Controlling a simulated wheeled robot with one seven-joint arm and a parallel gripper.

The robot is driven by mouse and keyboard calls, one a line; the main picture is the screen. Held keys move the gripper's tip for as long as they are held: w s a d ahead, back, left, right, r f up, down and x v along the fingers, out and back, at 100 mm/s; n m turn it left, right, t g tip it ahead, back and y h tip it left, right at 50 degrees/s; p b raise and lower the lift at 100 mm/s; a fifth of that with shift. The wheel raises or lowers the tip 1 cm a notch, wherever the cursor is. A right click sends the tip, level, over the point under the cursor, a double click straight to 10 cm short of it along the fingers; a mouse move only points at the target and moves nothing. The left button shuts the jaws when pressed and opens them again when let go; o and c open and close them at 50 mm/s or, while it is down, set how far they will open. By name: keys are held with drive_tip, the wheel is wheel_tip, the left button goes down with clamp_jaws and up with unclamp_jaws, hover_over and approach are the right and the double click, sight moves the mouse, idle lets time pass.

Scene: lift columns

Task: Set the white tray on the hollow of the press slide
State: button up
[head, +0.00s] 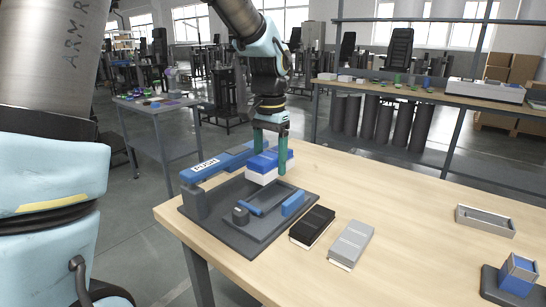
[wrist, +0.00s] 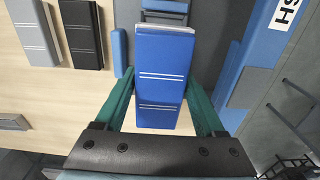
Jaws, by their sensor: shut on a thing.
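My gripper (head: 270,160) is shut on a stacked piece: a blue block (head: 270,158) on top, with the white tray (head: 262,177) beneath it. The piece is held above the press (head: 232,233), over the back part of its dark base. In the wrist view the blue block (wrist: 165,75) lies between the teal fingers, and a thin white edge (wrist: 180,28) shows at its far end. The press slide (head: 264,196), with blue edging, lies in front of and below the held piece. Its hollow is partly hidden in the wrist view.
A blue bar marked with lettering (head: 215,165) runs along the press's left side. A black block (head: 313,226) and a grey block (head: 351,243) lie right of the press. A grey tray (head: 485,220) and a blue block in a dark stand (head: 517,274) are farther right. The table between is clear.

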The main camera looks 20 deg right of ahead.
wheel_tip(320, 180, down, 4)
drive_tip(key=b, duration=0.3)
drive_tip(key=shift+f+b, duration=0.4)
drive_tip(key=shift+f, duration=0.25)
drive_tip(key=shift+a+f, duration=0.1)
drive_tip(key=shift+f, duration=0.65)
idle(1.8)
drive_tip(key=o, duration=1.4)
drive_tip(key=shift+c, duration=0.2)
drive_tip(key=shift+r+p, duration=0.1)
drive_tip(key=shift+p, duration=0.2)
drive_tip(key=shift+r+p, duration=3.1)
drive_tip(key=shift+r, duration=0.35)
drive_tip(key=shift+s+f, duration=0.1)
